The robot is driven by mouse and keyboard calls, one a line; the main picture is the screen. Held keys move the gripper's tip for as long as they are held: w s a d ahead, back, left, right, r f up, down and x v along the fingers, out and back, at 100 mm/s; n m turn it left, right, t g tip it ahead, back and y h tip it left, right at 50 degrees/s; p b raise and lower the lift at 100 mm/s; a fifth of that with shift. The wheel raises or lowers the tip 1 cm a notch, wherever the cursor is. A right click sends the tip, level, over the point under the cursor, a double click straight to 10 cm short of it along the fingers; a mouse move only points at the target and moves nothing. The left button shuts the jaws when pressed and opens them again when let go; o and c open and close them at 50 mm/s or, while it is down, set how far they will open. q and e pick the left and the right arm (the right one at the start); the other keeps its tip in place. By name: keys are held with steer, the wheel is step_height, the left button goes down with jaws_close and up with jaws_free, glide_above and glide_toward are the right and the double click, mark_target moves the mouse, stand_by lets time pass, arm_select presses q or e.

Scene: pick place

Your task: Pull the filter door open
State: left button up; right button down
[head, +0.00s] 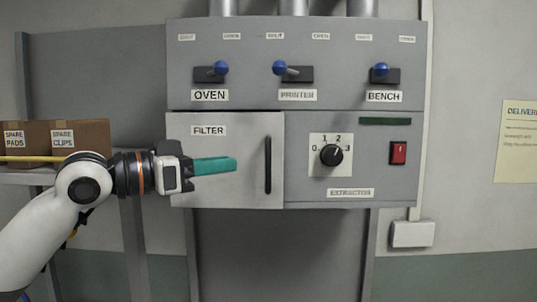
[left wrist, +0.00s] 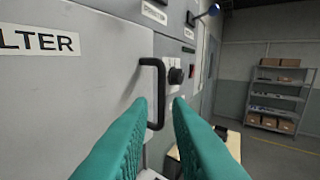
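The filter door (head: 225,180) is a grey panel at the lower left of the cabinet, labelled FILTER, and looks closed. Its black vertical bar handle (head: 268,165) is near the door's right edge. My left gripper (head: 236,164) has teal fingers and is in front of the door, left of the handle in the head view. In the left wrist view the left gripper (left wrist: 160,105) is open, its fingers spread apart. The handle (left wrist: 157,92) shows there just beyond the fingertips, roughly between them. I cannot tell if they touch. My right gripper is not in view.
Above the door are levers with blue knobs (head: 221,68) labelled OVEN, PRINTER and BENCH. Right of it are a black dial (head: 331,155) and a red switch (head: 398,152). Cardboard boxes (head: 85,135) stand on a shelf at left. A far shelf rack (left wrist: 276,97) shows in the wrist view.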

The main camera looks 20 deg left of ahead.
mark_target(266, 158)
arm_select(q)
steer(key=p+x, duration=0.4)
steer(key=x, duration=0.5)
steer(key=shift+d+r, duration=0.2)
steer(key=shift+w+d+f, duration=0.15)
steer(key=shift+w, duration=0.2)
jaws_close()
